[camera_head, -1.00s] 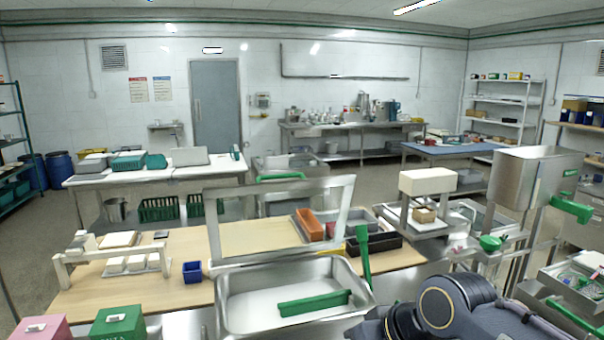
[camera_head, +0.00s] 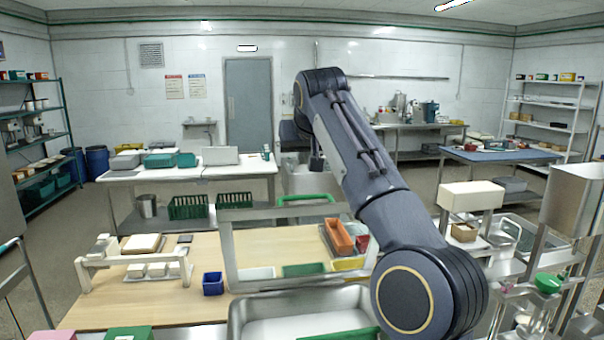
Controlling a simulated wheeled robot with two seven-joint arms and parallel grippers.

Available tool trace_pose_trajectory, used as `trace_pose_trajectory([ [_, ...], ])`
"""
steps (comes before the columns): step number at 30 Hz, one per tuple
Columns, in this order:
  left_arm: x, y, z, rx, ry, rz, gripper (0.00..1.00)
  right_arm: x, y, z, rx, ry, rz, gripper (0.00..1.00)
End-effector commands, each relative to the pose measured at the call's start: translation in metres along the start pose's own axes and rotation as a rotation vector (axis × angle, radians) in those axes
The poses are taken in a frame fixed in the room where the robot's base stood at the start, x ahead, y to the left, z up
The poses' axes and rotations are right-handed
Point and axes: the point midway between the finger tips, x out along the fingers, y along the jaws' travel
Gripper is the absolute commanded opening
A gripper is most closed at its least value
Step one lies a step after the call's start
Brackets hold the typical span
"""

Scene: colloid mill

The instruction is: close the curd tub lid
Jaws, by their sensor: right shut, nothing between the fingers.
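The curd tub (camera_head: 240,315) is a steel basin at the bottom middle, partly cut off by the lower edge. Its lid (camera_head: 228,250), a clear panel in a pale frame, stands raised at the tub's far side. A green handle (camera_head: 305,198) shows at the lid's top edge. My right arm reaches up across the lid's right part and hides some of it. My right gripper (camera_head: 316,163) is small and dark, shut and empty, and appears above the handle in the picture. I cannot tell its depth from the handle; no contact shows. My left gripper is not in view.
The wooden table (camera_head: 190,305) holds a blue bin (camera_head: 213,283) and a white rack (camera_head: 84,272) on the left. An orange bin (camera_head: 338,238) stands behind the lid. A steel machine (camera_head: 575,205) stands at the right. A green bar (camera_head: 345,334) lies in the tub.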

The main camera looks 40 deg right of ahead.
Motion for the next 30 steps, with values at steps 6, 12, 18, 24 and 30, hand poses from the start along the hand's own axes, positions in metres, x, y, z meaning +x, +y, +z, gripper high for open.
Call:
trace_pose_trajectory([
  [6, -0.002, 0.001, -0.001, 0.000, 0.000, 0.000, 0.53, 0.040, 0.001, 0.001, 0.000, -0.005, 0.003, 0.00],
  [12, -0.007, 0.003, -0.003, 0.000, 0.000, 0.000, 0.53, 0.084, 0.001, 0.000, -0.001, -0.006, 0.002, 0.00],
  [18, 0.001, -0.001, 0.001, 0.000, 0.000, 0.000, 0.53, 0.086, 0.000, 0.022, 0.000, 0.000, -0.004, 0.00],
  [24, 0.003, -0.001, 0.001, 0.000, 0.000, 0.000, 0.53, 0.080, 0.000, 0.036, 0.001, -0.001, -0.002, 0.00],
  [30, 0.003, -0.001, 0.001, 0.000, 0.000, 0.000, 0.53, 0.079, 0.000, 0.039, 0.000, -0.001, -0.002, 0.00],
])
